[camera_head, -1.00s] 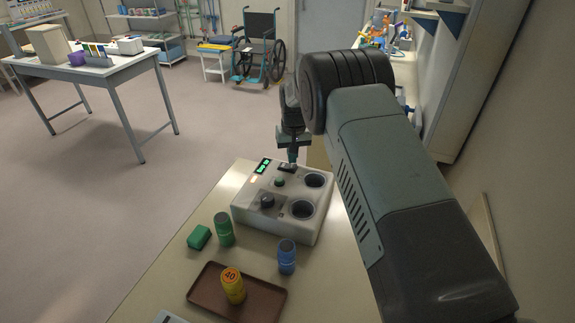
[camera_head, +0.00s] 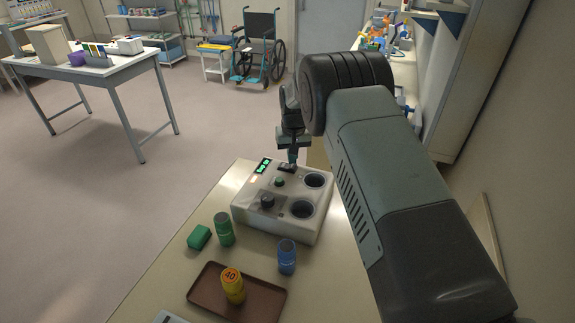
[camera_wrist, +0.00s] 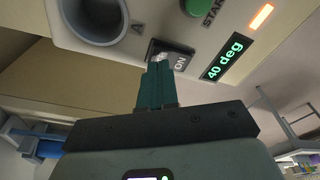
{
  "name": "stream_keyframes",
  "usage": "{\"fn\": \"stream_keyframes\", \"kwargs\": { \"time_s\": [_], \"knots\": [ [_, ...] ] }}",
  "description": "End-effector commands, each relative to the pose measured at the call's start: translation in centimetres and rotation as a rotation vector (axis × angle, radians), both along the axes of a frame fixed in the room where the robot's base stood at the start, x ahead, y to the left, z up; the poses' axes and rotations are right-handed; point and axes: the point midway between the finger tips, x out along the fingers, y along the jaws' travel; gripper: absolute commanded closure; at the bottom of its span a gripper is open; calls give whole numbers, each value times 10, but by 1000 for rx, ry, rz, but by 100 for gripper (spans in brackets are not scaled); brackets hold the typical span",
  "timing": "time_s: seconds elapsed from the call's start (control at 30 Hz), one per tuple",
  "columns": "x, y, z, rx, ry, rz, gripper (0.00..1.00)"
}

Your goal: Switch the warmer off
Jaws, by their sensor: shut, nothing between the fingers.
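The warmer (camera_head: 255,217) is a pale box on the near table, with two round wells, a dark knob (camera_head: 267,201) and a green start button (camera_head: 280,181). Its green display (camera_wrist: 223,60) reads "40 deg" in the wrist view, and an orange light (camera_wrist: 261,17) beside it glows. A dark rocker switch (camera_wrist: 181,64) marked "ON" sits near the well marked A. My gripper (camera_wrist: 158,64) is shut and empty, its fingertips at the switch and covering part of it. I cannot tell whether they press it. In the head view my gripper (camera_head: 292,158) is at the warmer's far edge.
A green bottle (camera_head: 223,230), a green block (camera_head: 199,237) and a blue bottle (camera_head: 286,257) stand in front of the warmer. A yellow container (camera_head: 233,287) marked 40 sits on a brown tray (camera_head: 265,301).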

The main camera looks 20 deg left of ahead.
Motion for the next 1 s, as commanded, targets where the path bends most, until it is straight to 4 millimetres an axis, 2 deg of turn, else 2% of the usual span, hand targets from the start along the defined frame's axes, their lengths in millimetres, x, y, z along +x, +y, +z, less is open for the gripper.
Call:
{"fn": "stream_keyframes", "kwargs": {
  "time_s": [1.0],
  "knots": [
    [0,0,-11,1,-1,0,100]
  ]
}}
